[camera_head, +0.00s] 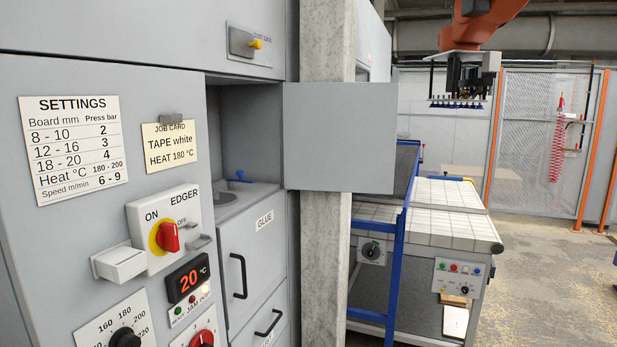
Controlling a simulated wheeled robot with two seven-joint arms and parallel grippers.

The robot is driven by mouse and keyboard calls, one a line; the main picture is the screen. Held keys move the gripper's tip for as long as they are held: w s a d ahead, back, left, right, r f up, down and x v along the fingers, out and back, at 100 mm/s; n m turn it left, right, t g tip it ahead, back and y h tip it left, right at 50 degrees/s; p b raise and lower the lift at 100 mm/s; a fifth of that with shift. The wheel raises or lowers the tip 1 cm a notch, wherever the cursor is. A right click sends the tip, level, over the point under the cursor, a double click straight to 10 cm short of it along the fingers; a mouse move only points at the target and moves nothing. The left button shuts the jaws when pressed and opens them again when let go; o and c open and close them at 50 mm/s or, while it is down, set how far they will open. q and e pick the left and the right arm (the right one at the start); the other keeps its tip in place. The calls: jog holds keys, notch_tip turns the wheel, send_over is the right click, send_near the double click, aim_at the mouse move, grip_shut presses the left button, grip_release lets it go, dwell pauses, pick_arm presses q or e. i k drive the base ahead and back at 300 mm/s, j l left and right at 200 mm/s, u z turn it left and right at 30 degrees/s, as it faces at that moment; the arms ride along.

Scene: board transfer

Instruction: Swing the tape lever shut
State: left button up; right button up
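A small blue lever (240,176) stands inside the open compartment of the grey edger cabinet (60,240), above a round grey part (224,198); it may be the tape lever, but it is too small to tell its exact position. The compartment's grey door (340,137) stands open to the right. A job card (170,147) reads TAPE white, HEAT 180 °C. Neither of my grippers is in view.
The red EDGER switch (168,237) and a protruding light-grey block (118,262) are on the cabinet front. Drawers with black handles (239,276) lie below the compartment. A concrete pillar (323,250) is close to the right. A white-topped table (445,228) stands beyond.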

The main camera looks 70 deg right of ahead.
aim_at(239, 172)
jog(key=z, duration=1.7)
jog(key=i+l, duration=0.2)
jog(key=l, duration=0.2)
jog(key=i+l, duration=0.2)
jog(key=l, duration=0.2)
jog(key=i+l, duration=0.15)
jog(key=l, duration=0.2)
jog(key=i+l, duration=0.2)
jog(key=l, duration=0.2)
jog(key=i+l+u, duration=0.1)
jog(key=l, duration=0.3)
jog(key=i+l, duration=0.25)
jog(key=l, duration=0.15)
jog(key=i+l, duration=0.2)
jog(key=l, duration=0.2)
jog(key=i+l, duration=0.15)
jog(key=l, duration=0.25)
